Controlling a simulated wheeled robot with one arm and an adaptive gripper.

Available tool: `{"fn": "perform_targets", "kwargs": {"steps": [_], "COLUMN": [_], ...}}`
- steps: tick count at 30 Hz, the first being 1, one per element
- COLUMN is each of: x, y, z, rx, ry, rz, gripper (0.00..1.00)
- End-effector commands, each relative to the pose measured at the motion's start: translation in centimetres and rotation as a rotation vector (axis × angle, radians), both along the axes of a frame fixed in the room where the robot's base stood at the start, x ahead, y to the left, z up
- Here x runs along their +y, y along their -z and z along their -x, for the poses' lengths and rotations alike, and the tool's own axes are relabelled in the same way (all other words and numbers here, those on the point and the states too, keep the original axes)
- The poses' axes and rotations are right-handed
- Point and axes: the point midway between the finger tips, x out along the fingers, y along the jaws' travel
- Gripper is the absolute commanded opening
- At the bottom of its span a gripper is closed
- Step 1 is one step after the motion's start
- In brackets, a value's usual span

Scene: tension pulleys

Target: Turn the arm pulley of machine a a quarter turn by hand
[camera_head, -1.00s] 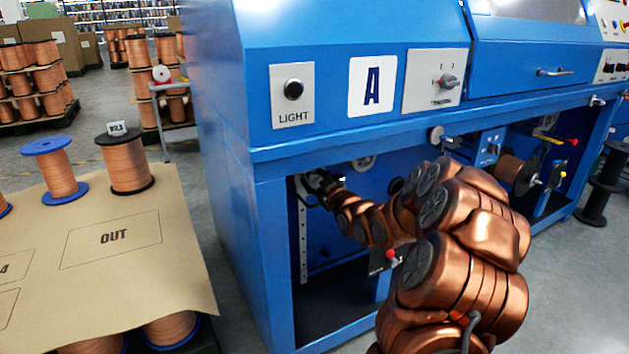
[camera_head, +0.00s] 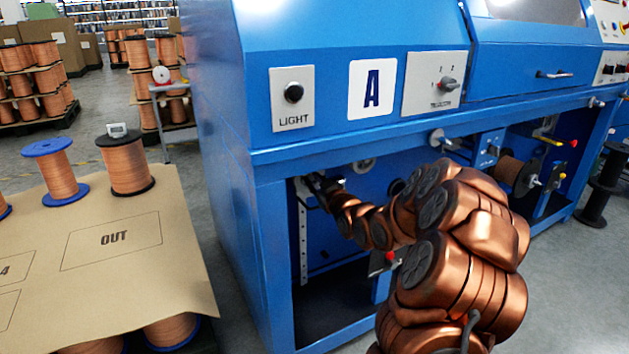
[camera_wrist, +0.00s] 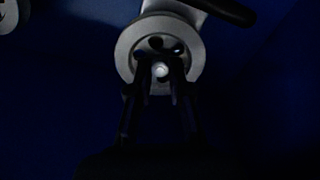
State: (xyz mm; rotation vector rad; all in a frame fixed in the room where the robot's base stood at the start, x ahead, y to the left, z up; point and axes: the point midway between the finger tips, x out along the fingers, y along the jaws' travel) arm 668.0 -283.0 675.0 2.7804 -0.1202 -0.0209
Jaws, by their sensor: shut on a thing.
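Machine A (camera_head: 222,110) is a large blue cabinet with a white "A" plate, in the head view. Its arm pulley (camera_wrist: 126,52) is a pale grey wheel with dark holes and a bright hub in the middle of the wrist view, mounted on a grey arm. My gripper (camera_wrist: 160,68) is shut on the pulley, its two dark fingers reaching over its face on either side of the hub. In the head view my gripper (camera_head: 313,186) is inside the machine's open bay under the top edge, small and dark; the pulley is hard to make out there.
A black bar (camera_wrist: 232,12) runs beside the pulley at the upper right. Another grey round part (camera_wrist: 8,14) shows at the upper left. The machine's blue front post (camera_head: 268,260) stands left of my arm. A table with copper spools (camera_head: 128,165) is at left.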

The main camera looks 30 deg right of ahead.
Motion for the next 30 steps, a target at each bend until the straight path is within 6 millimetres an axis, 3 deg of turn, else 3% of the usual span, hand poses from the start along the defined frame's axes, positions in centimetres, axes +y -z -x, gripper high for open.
{"fn": "perform_targets", "kwargs": {"steps": [8,30], "x": [0.05,-0.03], "y": [-0.55,-0.36], "z": [0.00,-0.02], "rx": [-0.010,-0.071], "ry": [-0.002,-0.002], "rz": [-0.160,-0.852], "gripper": [0.00,0.00]}}
